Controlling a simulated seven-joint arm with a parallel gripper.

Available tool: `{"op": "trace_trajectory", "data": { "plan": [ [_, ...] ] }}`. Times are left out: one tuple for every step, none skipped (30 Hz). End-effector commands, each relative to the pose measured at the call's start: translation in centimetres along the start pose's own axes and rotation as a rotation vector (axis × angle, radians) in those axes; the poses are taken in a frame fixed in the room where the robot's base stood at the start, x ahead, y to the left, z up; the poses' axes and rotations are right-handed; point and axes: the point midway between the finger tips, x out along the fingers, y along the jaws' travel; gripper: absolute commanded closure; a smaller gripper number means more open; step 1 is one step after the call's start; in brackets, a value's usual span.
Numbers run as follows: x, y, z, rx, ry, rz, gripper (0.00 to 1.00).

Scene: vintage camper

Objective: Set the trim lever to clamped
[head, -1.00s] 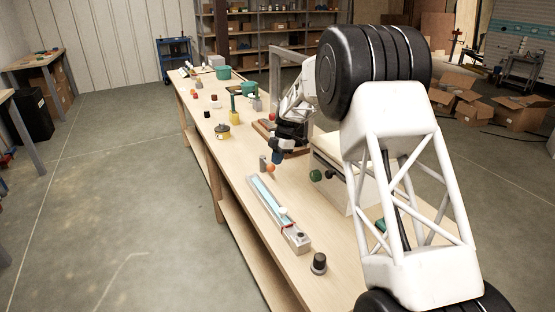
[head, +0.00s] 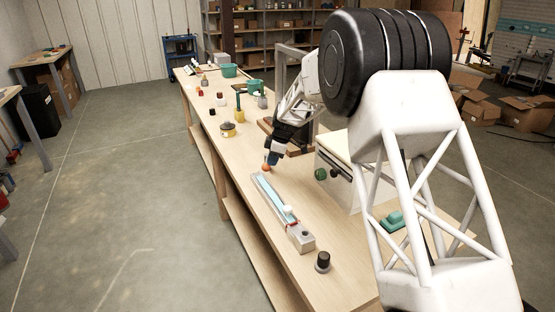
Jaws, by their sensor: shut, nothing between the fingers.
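A small orange ball (head: 266,168) sits at the far end of a long pale-blue track on the bench; it looks like a lever's knob, but I cannot be sure it is the trim lever. My gripper (head: 269,161) is shut, pointing down right at the ball, and seems to touch it or nearly so. The gripper hides the small grey bracket beside the ball, so the lever's exact angle cannot be told. No clamped marking is readable.
The blue track (head: 272,194) carries a white knob (head: 288,210). A black knob (head: 323,261) stands nearer. A yellow pot (head: 228,130) stands left, with clear bench between.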

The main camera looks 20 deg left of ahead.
Motion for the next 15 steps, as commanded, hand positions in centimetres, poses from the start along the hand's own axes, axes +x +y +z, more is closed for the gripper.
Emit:
{"op": "trace_trajectory", "data": {
  "plan": [
    [0.2,-0.2,-0.5,0.038,0.0,0.011,1.0],
    [0.3,-0.3,-0.7,0.065,0.0,0.019,1.0],
    [0.4,-0.3,-0.9,0.102,-0.001,0.03,1.0],
    [0.5,-0.3,-1.1,0.127,-0.001,0.037,1.0],
    [0.6,-0.3,-1.3,0.152,-0.001,0.045,1.0],
    [0.6,-0.3,-1.5,0.184,-0.001,0.056,1.0],
    [0.6,-0.3,-1.7,0.205,-0.001,0.062,1.0],
    [0.7,-0.4,-1.9,0.226,-0.001,0.068,1.0],
    [0.8,-0.4,-2.1,0.252,-0.001,0.076,1.0],
    [0.9,-0.4,-2.2,0.271,-0.001,0.082,1.0],
    [0.9,-0.4,-2.4,0.287,-0.001,0.087,1.0],
    [1.0,-0.3,-2.5,0.309,-0.002,0.093,1.0],
    [1.1,-0.3,-2.7,0.326,-0.002,0.098,1.0],
    [1.1,-0.3,-2.8,0.341,-0.002,0.104,1.0],
    [1.2,-0.3,-3.0,0.361,-0.002,0.11,1.0]
  ]
}}
